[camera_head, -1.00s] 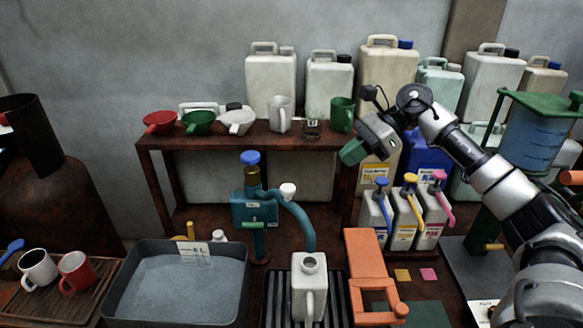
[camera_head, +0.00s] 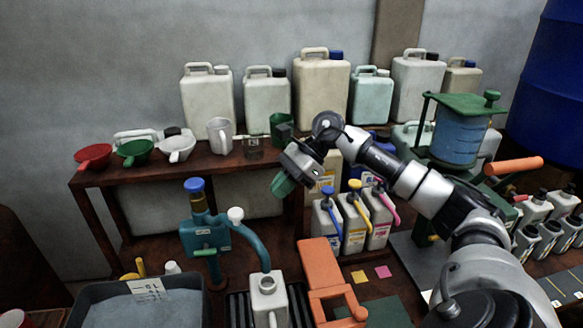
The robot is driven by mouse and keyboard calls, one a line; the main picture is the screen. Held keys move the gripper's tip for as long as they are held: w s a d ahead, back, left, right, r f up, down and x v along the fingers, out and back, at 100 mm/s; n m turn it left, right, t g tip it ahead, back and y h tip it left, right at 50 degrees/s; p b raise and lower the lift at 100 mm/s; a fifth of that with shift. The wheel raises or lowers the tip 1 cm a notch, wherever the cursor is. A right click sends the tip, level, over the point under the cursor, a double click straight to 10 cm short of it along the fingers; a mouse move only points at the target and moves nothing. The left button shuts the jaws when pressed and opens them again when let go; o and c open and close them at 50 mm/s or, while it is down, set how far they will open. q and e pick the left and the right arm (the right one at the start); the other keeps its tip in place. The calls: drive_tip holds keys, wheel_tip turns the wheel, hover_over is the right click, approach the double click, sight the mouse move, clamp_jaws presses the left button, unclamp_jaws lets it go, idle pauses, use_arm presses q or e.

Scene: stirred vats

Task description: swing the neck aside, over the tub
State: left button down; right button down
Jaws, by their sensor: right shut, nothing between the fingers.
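The teal neck (camera_head: 249,241) curves from the teal dispenser (camera_head: 205,233) to the right and down. Its end is above the mouth of a white jug (camera_head: 268,300). A white knob (camera_head: 235,214) sits on the neck near the dispenser. The grey tub (camera_head: 192,306) stands at the lower left, left of the jug, partly cut off by the frame. My right gripper (camera_head: 283,185), with green fingertips, is shut and empty in front of the shelf. In the picture it is above and right of the neck, apart from it. My left gripper is out of view.
An orange clamp-like piece (camera_head: 322,270) stands right of the jug. Several pump bottles (camera_head: 354,224) stand below my right arm. A rust-brown shelf (camera_head: 160,172) behind holds scoops, mugs and canisters. A green stand with a blue vessel (camera_head: 458,137) is at the right.

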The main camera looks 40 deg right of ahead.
drive_tip(key=w+a+f+p, duration=0.2)
drive_tip(key=a+p, duration=0.1)
drive_tip(key=a, duration=0.3)
drive_tip(key=shift+f, duration=0.1)
